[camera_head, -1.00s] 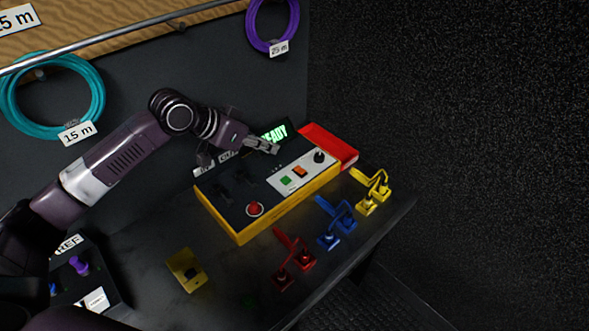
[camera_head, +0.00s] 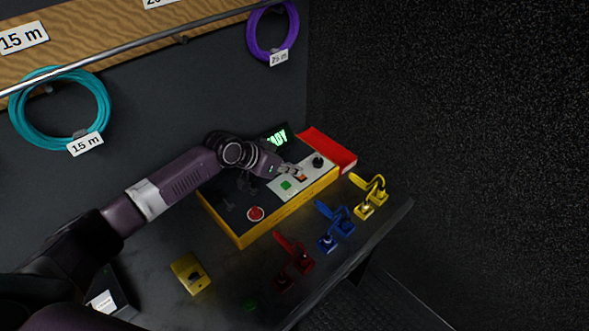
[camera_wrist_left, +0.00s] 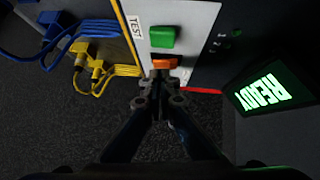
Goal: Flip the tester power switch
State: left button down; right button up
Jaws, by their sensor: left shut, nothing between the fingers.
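The tester (camera_head: 240,233) is a yellow-sided box with a dark top on the bench. Its light panel carries a green button (camera_head: 286,185), an orange switch (camera_head: 301,177) and a black knob (camera_head: 318,161). A red button (camera_head: 255,213) is at its front left. My left gripper (camera_head: 296,174) is shut and empty over the panel, its tips at the orange switch. In the left wrist view the tips are right by the orange switch (camera_wrist_left: 165,63), beside the green button (camera_wrist_left: 162,37); I cannot tell whether they touch it. My right gripper is not in view.
A lit display (camera_head: 277,138) stands behind the tester, partly hidden by my arm. A red tray (camera_head: 328,147) is at its far end. Red (camera_head: 293,262), blue (camera_head: 334,226) and yellow (camera_head: 369,195) connectors with cables stand along the bench's front edge. A yellow block (camera_head: 190,273) lies left.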

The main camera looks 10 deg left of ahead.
pick_arm(q)
jog(key=shift+s+f, duration=0.1)
jog(key=shift+f, duration=0.35)
jog(key=shift+d, duration=0.1)
jog(key=shift+s+d+f, duration=0.15)
jog(key=shift+d+f, duration=0.1)
jog(key=shift+f, duration=0.3)
jog(key=shift+s+d+r, duration=0.1)
jog(key=shift+s, duration=0.1)
jog(key=shift+w, duration=0.1)
